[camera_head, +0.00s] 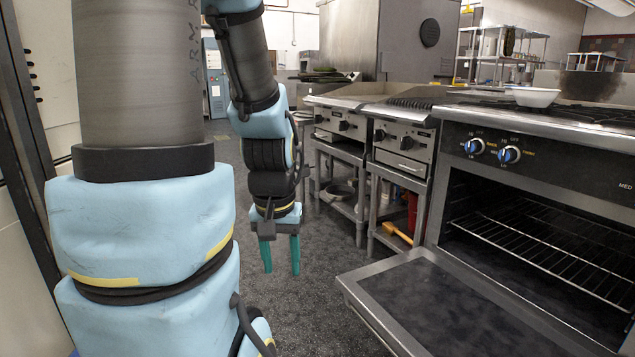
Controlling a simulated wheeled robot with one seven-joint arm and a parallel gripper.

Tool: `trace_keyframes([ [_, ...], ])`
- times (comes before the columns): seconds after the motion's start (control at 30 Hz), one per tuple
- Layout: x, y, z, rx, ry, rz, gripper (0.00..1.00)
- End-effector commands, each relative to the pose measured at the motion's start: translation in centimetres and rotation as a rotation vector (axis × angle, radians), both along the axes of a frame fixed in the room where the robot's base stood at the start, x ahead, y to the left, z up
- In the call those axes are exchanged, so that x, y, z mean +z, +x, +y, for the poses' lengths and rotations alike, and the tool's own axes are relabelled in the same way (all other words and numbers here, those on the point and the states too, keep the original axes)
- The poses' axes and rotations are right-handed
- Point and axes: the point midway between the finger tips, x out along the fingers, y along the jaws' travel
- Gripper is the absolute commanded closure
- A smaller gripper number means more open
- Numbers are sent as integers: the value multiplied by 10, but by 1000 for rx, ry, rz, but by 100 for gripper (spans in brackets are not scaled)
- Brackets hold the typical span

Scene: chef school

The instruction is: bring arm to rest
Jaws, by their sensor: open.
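My gripper (281,255) points down over the floor, left of the open oven door. Its two green fingers stand apart with nothing between them, so it is open and empty. My arm is light blue and grey and fills the left of the view. The upper links hang from above and the wrist is in the middle.
An oven (545,235) at the right has its door (455,305) folded down, jutting into the aisle. A white bowl (536,96) sits on the stove top. Griddles on a steel stand (365,205) line the right side. The dark floor (310,310) is clear below my gripper.

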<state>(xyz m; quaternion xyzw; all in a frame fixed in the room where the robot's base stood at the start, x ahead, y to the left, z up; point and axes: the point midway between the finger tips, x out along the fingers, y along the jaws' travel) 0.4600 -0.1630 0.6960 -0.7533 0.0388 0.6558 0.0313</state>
Motion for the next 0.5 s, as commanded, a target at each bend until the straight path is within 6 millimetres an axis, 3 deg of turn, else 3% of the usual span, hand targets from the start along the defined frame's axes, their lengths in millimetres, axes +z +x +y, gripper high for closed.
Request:
trace_keyframes([
  [0.03, 32, 0, 0, 0, 0, 0, 50],
  [0.5, 179, 0, 0, 0, 0, -1, 50],
])
